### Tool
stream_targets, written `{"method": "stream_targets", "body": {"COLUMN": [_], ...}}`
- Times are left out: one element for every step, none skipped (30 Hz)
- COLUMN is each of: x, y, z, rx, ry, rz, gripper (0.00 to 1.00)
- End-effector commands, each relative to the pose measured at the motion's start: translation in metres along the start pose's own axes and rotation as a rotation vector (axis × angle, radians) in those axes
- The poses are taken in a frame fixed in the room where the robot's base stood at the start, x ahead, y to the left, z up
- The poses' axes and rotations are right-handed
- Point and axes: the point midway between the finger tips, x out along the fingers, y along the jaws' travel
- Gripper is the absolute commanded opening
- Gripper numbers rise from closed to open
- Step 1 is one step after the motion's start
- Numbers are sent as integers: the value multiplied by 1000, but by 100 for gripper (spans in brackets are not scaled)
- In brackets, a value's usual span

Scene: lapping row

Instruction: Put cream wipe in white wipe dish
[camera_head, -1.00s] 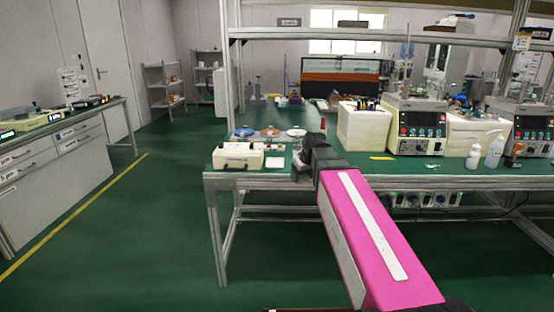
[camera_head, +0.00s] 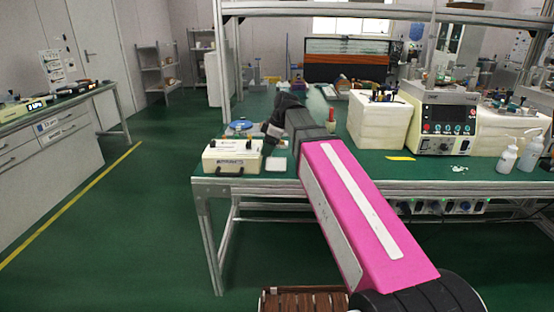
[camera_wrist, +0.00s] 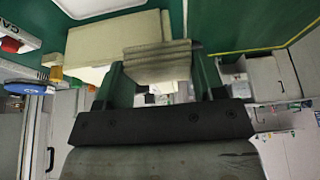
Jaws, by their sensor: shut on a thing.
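The cream wipe (camera_wrist: 157,63) shows in the wrist view as a folded, greyish-beige layered pad between my two fingertips. My gripper (camera_wrist: 158,70) is shut on it. In the head view, my gripper (camera_head: 270,131) is above the bench's near left part, just behind and above the cream case; the wipe cannot be made out there. A blue dish (camera_head: 238,126) lies on the bench left of my gripper. It seems to show at the left edge of the wrist view (camera_wrist: 22,88). I cannot make out the white wipe dish; my arm covers that area.
The cream case (camera_head: 232,156) stands at the bench's front left corner, with a flat white pad (camera_head: 276,164) beside it. White boxes (camera_head: 377,122) and a machine with a control panel (camera_head: 444,118) stand to the right, with white bottles (camera_head: 508,157) farther right.

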Motion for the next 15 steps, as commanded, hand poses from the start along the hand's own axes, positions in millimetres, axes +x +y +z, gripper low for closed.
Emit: {"method": "stream_targets", "body": {"x": [4,6,9,12,14,17,18,20,22,23,24,26,26,27,27], "y": [13,19,26,31,36,42,46,50,55,57,60,62,63,63,64], "z": [6,10,16,20,23,28,31,34,38,40,42,44,45,45,46], "rx": [2,2,4,3,3,3,3,3,2,2,2,2,1,1,1], "ry": [0,0,0,0,0,0,0,0,0,0,0,0,0,0,0], "rz": [0,0,0,-1,-1,-1,0,0,1,1,1,1,1,1,1], "gripper": [41,41,41,41,41,41,41,41,41,41,41,41,41,41,41]}}
